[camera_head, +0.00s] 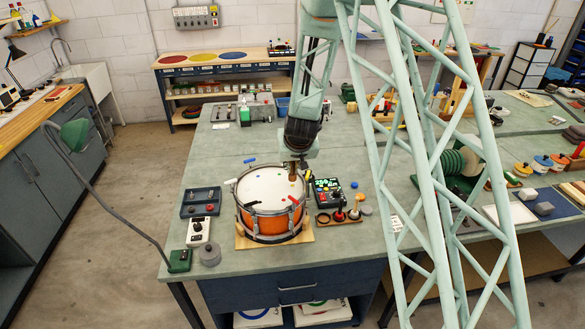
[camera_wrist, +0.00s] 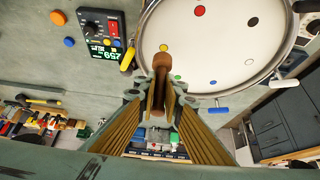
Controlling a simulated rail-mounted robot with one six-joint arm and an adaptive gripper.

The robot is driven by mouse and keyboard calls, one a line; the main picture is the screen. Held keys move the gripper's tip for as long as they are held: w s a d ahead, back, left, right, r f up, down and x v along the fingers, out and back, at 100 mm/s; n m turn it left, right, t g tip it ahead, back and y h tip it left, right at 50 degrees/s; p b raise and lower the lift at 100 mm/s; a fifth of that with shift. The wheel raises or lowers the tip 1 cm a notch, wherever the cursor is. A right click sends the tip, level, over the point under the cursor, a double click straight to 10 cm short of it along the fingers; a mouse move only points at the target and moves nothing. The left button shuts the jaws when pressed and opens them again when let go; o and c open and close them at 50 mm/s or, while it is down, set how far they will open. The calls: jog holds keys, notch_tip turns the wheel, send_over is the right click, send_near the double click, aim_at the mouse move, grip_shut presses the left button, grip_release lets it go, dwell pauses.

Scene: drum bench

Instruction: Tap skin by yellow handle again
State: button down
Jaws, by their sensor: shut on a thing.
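The drum (camera_head: 268,222) has an orange shell and a pale skin (camera_head: 262,187), and stands on a wooden board. In the wrist view, the skin (camera_wrist: 215,50) carries coloured dots, and a yellow handle (camera_wrist: 127,60) sits at its left rim. A yellow dot (camera_wrist: 163,47) lies inward from that handle. My gripper (camera_head: 292,160) is shut on a brown wooden beater (camera_wrist: 160,65), pointing down over the far right part of the skin. The beater's head is close to the yellow dot; whether it touches the skin I cannot tell.
A blue handle (camera_wrist: 208,109) and a white handle (camera_wrist: 280,83) sit on the rim. A control box with a green display (camera_head: 327,191) stands right of the drum, near a small rack of knobs (camera_head: 340,216). A white device (camera_head: 198,231) and a lamp stand left.

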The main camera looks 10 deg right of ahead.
jog(key=shift+r+p, duration=0.7)
jog(key=shift+r, duration=0.4)
jog(key=shift+w+f, duration=0.1)
jog(key=shift+w, duration=0.05)
dwell(0.7)
jog(key=w+n+b, duration=0.1)
jog(key=w+b, duration=0.5)
jog(key=b, duration=1)
jog(key=shift+w+y+b, duration=0.3)
jog(key=shift+w+b, duration=0.05)
jog(key=shift+b, duration=0.05)
jog(key=shift+w+b, duration=0.1)
jog(key=shift+b, duration=0.2)
